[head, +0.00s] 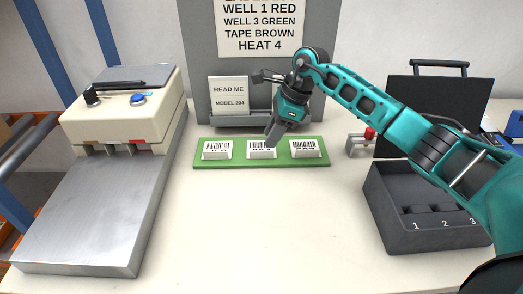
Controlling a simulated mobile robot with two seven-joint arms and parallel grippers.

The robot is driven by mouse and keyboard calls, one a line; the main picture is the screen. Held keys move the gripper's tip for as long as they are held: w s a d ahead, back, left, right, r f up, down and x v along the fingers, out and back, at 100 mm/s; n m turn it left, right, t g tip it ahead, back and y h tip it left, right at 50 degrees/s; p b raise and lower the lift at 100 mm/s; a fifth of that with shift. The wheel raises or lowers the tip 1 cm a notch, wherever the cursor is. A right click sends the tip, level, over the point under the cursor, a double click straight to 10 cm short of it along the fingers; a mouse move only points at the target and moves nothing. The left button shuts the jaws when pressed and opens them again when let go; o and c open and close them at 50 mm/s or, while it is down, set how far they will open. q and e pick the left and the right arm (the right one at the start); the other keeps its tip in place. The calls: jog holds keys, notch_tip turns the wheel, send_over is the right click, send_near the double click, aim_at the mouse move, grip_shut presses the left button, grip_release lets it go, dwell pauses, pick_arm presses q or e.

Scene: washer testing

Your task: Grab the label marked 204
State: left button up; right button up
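Three white labels with barcodes stand in a row on a green board (235,183): a left label (217,150), a middle label (262,152) and a right label (305,148). Their printed numbers are too small and blurred to read surely, so I cannot tell which is 204. My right gripper (274,136) points down just above and in front of the middle label, its tip close to that label's top edge. Whether it touches is unclear. I see no label held in it. Its fingers overlap in this view, so their opening is hidden. My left gripper is out of view.
A cream sealing machine (122,118) with a metal plate (95,215) stands at left. A grey stand (200,60) behind the board carries an instruction sheet and a READ ME card (229,93). An open dark case (425,205) with numbered wells is at right. The front middle table is clear.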

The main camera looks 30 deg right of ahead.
aim_at(258, 158)
jog(key=x, duration=0.5)
jog(key=shift+a+f, duration=0.1)
jog(key=shift+a, duration=0.05)
grip_shut()
